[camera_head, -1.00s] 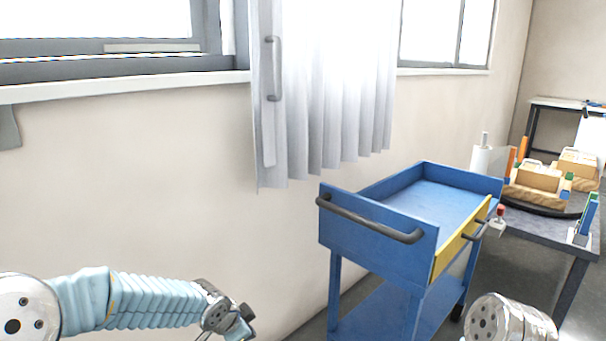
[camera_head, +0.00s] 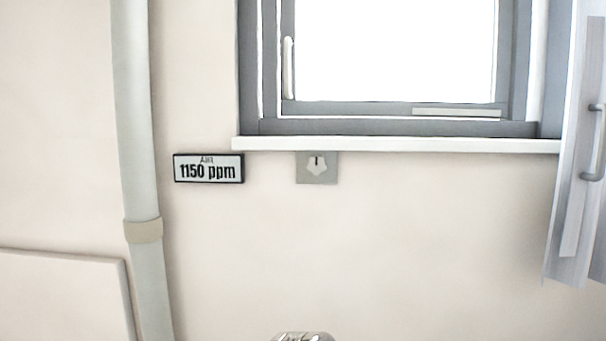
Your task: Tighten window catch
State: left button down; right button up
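A grey-framed window (camera_head: 390,108) fills the upper right of the head view. A pale upright handle (camera_head: 289,68) is on the left side of its frame. A light flat strip (camera_head: 456,112) lies along the lower frame at the right. Below the sill, a grey square plate (camera_head: 317,167) with a pale pointed knob is on the wall. I cannot tell which of these is the catch. Neither of my grippers shows; only a small metallic piece of mine is at the bottom edge.
A sign (camera_head: 208,168) reading "AIR 1150 ppm" is left of the plate. A vertical pipe (camera_head: 137,120) runs down the wall at the left, by a pale panel (camera_head: 65,295).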

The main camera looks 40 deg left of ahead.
aim_at(316, 165)
jog(key=k+j+u, duration=0.1)
jog(key=u, duration=1.05)
